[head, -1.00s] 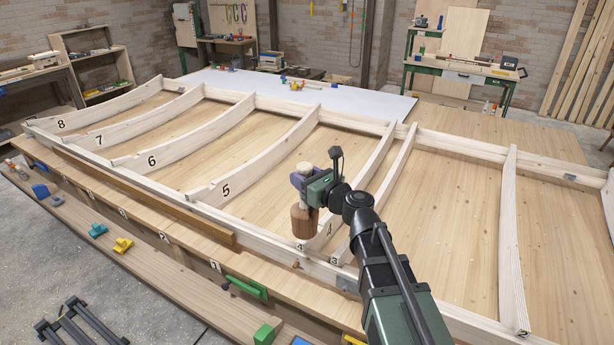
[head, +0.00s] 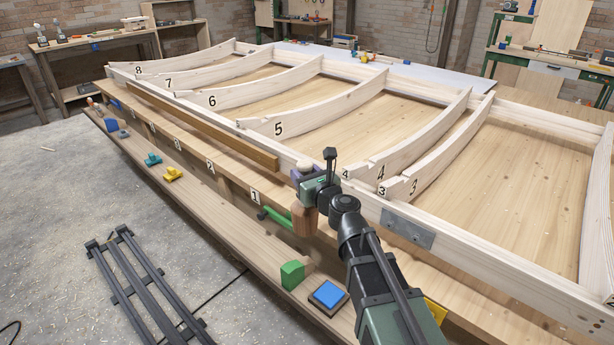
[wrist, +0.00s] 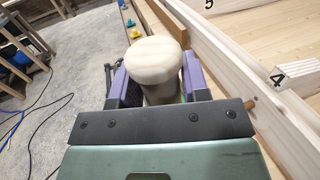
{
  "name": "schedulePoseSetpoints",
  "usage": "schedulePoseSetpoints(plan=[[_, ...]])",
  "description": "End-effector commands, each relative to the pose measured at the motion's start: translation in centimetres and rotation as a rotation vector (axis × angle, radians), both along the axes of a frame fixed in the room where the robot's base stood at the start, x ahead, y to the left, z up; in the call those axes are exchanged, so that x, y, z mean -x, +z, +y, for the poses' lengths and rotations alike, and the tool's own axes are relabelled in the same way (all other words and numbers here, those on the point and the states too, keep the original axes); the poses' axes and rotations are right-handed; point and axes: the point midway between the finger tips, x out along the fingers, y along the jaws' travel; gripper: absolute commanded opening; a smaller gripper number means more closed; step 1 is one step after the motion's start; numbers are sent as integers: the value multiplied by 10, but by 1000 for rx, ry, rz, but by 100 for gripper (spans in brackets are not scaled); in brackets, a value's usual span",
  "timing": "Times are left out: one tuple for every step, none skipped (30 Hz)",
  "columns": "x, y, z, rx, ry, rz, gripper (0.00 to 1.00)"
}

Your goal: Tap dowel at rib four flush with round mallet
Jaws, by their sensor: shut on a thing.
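My gripper (head: 306,180) is shut on the round mallet. The mallet's brown wooden end (head: 304,223) hangs below the jaws in the head view. In the wrist view its pale rounded top (wrist: 156,56) stands between the purple fingers (wrist: 155,88). Rib four (head: 415,142) meets the near rail (head: 455,240) just right of my gripper, beside the small label 4. In the wrist view a short brown dowel end (wrist: 249,103) sticks out from the rail's front face, right of my gripper. The dowel is not clear in the head view. The mallet appears in front of the rail, apart from the dowel.
Rib three (head: 430,168) stands close beside rib four. A long brown strip (head: 205,127) lies along the bench front. The lower shelf holds a green clamp (head: 276,217), a green block (head: 292,275) and a blue pad (head: 328,295).

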Motion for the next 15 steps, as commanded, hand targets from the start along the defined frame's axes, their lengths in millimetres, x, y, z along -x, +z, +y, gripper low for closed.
schedulePoseSetpoints(plan=[[-1, -12, 0, 0, -11, 0, 0], [-1, -13, 0, 0, -16, 0, 0], [-1, -13, 0, 1, -21, -1, 0], [-1, -13, 0, 1, -24, -1, 0], [-1, -12, -1, 1, -25, -1, 0], [-1, -11, -1, 1, -25, -1, 0], [-1, -11, -1, 1, -25, -1, 0], [-1, -10, -1, 1, -25, -1, 0], [-1, -10, -1, 1, -25, -1, 0], [-1, -10, -1, 1, -25, -1, 0], [-1, -10, -1, 1, -25, -1, 0], [-1, -10, -1, 1, -24, -1, 0], [-2, -10, -1, 1, -23, -1, 0], [-2, -10, -2, 1, -23, -1, 0], [-4, -10, -3, 1, -23, -1, 0]])
